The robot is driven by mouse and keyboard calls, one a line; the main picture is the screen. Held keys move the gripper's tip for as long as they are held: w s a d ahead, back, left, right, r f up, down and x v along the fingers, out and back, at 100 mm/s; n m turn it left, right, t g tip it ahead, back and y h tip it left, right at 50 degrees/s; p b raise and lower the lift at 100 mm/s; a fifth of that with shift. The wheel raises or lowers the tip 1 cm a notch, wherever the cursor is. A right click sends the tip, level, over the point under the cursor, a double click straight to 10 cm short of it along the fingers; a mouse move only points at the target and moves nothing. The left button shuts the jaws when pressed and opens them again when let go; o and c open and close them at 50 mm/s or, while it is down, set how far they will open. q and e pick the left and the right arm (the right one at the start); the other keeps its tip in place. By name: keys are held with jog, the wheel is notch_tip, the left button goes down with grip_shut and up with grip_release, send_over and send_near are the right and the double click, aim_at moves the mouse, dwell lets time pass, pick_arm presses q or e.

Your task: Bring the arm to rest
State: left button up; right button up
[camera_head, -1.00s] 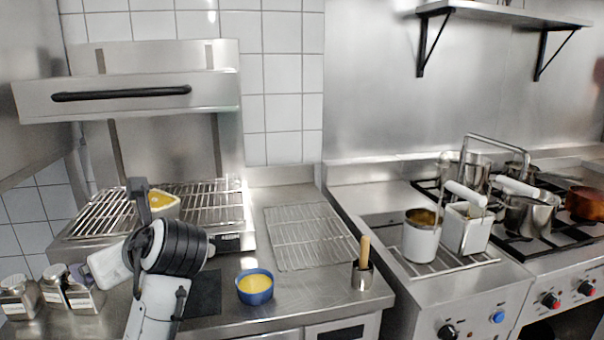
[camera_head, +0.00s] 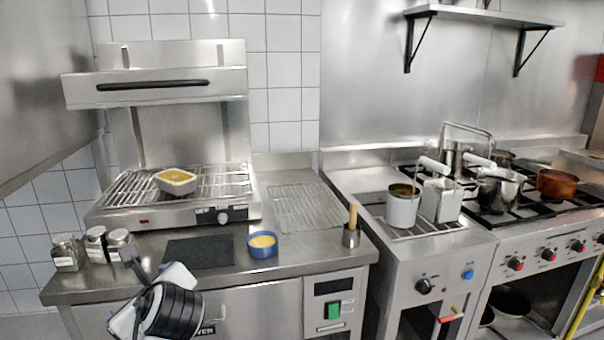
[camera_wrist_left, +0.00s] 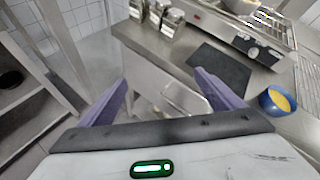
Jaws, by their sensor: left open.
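My left arm comes in at the lower left of the head view, and its gripper (camera_head: 134,262) is in front of the counter edge, below the jars. In the left wrist view the two purple fingers of my left gripper (camera_wrist_left: 160,95) are spread wide with nothing between them. Behind them are the counter front and the floor. The gripper touches nothing that I can see. My right gripper is in neither view.
The steel counter (camera_head: 220,276) holds several jars (camera_head: 66,253), a black mat (camera_head: 199,252), a blue bowl (camera_head: 262,245) with yellow contents and a wire rack (camera_head: 305,207). A rectangular dish (camera_head: 176,182) sits on the grill (camera_head: 135,196). A stove with pots stands right.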

pick_arm(q)
jog(key=s+d+f+n+h, duration=0.2)
jog(key=s+f, duration=0.1)
jog(key=f, duration=0.4)
jog(key=s+d+f+n+h, duration=0.2)
jog(key=d+f+n, duration=0.1)
jog(key=f, duration=0.4)
jog(key=s+d+f+n+h, duration=0.2)
jog(key=s+f, duration=0.1)
jog(key=f, duration=0.5)
jog(key=s+d+f+n+h, duration=0.2)
jog(key=s+f+n, duration=0.3)
jog(key=s, duration=0.4)
jog(key=s+d+f+n+h, duration=0.2)
jog(key=s+d+f+n, duration=0.2)
jog(key=s+n, duration=0.4)
jog(key=shift+s+f+h, duration=0.3)
jog(key=shift+s+f, duration=0.6)
jog(key=shift+s, duration=0.3)
